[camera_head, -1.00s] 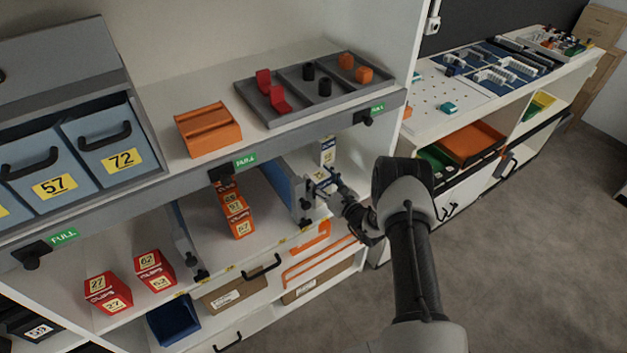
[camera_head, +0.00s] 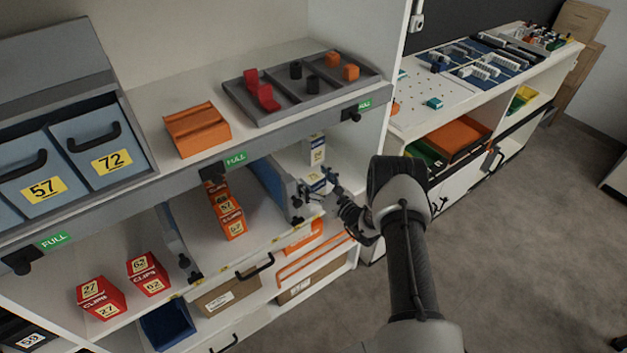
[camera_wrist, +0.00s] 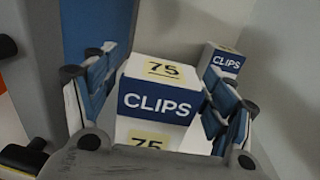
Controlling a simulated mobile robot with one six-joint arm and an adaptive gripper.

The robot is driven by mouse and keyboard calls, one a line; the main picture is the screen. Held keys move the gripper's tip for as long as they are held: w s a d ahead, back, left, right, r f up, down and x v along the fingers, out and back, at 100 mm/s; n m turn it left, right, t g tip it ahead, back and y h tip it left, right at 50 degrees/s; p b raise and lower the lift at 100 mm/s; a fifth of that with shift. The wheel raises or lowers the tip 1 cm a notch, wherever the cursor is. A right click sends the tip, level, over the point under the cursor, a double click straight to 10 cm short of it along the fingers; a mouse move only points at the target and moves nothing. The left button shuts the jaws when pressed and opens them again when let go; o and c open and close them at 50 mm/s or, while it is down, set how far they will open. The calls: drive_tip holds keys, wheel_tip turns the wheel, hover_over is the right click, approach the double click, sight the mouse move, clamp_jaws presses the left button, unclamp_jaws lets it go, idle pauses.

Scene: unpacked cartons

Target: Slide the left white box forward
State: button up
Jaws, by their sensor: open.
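A white box with a blue CLIPS band and yellow 75 labels (camera_wrist: 158,98) stands between the fingers of my gripper (camera_wrist: 160,92) in the wrist view. The fingers, with blue pads, are open on either side of it; I cannot tell whether either touches it. A second white CLIPS box (camera_wrist: 221,61) stands farther back to the right, partly behind the right finger. In the head view, my gripper (camera_head: 318,192) is at the right bay of the middle shelf, overlapping the nearer white box (camera_head: 316,179). The other white box (camera_head: 314,149) shows behind it.
A blue-grey divider (camera_head: 278,185) stands close on the left of the gripper. Orange boxes (camera_head: 229,215) stand in the bay to the left. The upper shelf, with a grey tray (camera_head: 303,89), overhangs the bay. The right side wall of the shelving is close.

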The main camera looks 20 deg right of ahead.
drive_tip(key=shift+s, duration=0.1)
drive_tip(key=v, duration=1.2)
idle(0.4)
